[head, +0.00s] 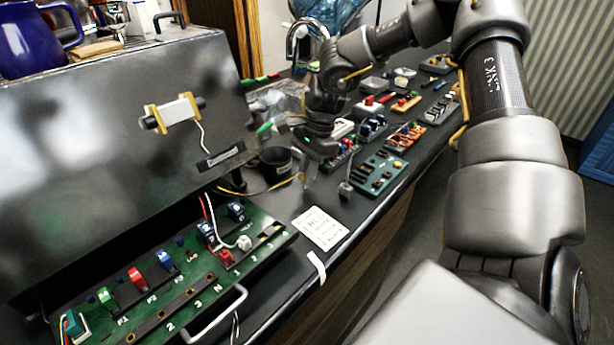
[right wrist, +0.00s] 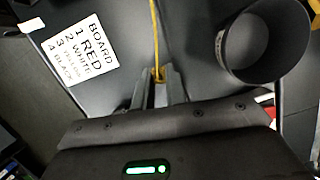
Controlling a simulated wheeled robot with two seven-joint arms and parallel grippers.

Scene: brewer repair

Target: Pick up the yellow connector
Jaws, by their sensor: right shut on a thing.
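The yellow connector (right wrist: 157,74) is between the fingertips of my right gripper (right wrist: 158,92) in the right wrist view, mostly hidden by the fingers. A yellow cable runs away from it, up the picture. In the head view my right gripper (head: 307,176) is low over the dark counter, with the yellow cable (head: 262,190) reaching its fingertips from the left. The connector is too small to make out there. My left gripper is in neither view.
A black cup (right wrist: 262,42) stands close by; it also shows in the head view (head: 275,162). A written card (head: 320,228) lies on the counter (head: 345,270). The green board (head: 190,285) is at front left, below the metal brewer (head: 110,130). Several small parts fill the back.

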